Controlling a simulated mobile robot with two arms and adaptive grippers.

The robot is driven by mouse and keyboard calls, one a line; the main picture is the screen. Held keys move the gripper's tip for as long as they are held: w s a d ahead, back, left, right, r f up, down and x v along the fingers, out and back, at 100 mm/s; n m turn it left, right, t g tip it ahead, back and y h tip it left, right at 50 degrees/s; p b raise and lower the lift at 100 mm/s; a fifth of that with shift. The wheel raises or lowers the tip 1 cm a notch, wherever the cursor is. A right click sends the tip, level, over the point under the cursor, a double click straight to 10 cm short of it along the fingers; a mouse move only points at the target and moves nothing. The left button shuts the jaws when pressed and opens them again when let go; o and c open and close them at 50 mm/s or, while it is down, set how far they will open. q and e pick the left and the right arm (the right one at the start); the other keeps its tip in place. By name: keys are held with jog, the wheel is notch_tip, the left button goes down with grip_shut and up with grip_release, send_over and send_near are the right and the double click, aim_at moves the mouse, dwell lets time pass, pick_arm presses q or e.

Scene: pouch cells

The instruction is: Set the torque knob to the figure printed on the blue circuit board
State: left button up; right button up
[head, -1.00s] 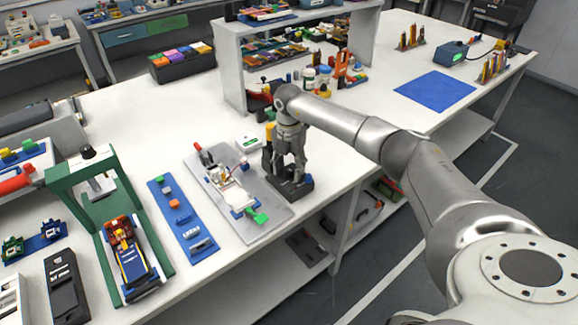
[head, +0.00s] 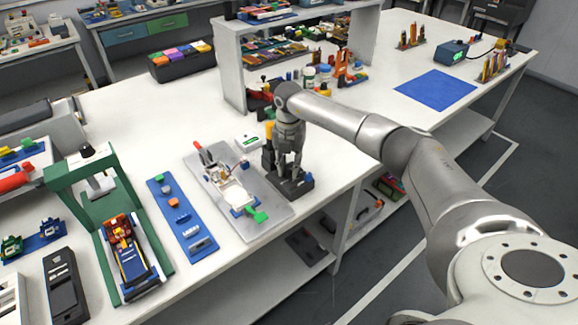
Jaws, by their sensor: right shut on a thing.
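My right gripper (head: 291,170) points down at a small black unit (head: 302,187) at the right end of the grey plate. It is shut on what appears to be the torque knob on top of that unit; the fingers hide the knob and its scale. A yellow part (head: 268,131) stands just behind the gripper. A blue board-like piece (head: 133,264) lies in the green press frame (head: 107,255) at the left. I cannot tell whether it is the circuit board, and no printed figure is legible. My left gripper is out of view.
The grey plate (head: 262,226) carries a white fixture with red and green handles. A blue strip (head: 192,244) with small parts lies left of it. A white shelf (head: 232,75) stands behind.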

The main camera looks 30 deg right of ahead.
aim_at(289, 168)
jog(key=n+b, duration=0.1)
jog(key=n, duration=0.3)
jog(key=shift+n+b, duration=0.3)
jog(key=shift+n, duration=1.7)
jog(key=o, duration=1.1)
jog(key=shift+c, duration=0.2)
jog(key=shift+r, duration=0.1)
notch_tip(289, 168, up, 12)
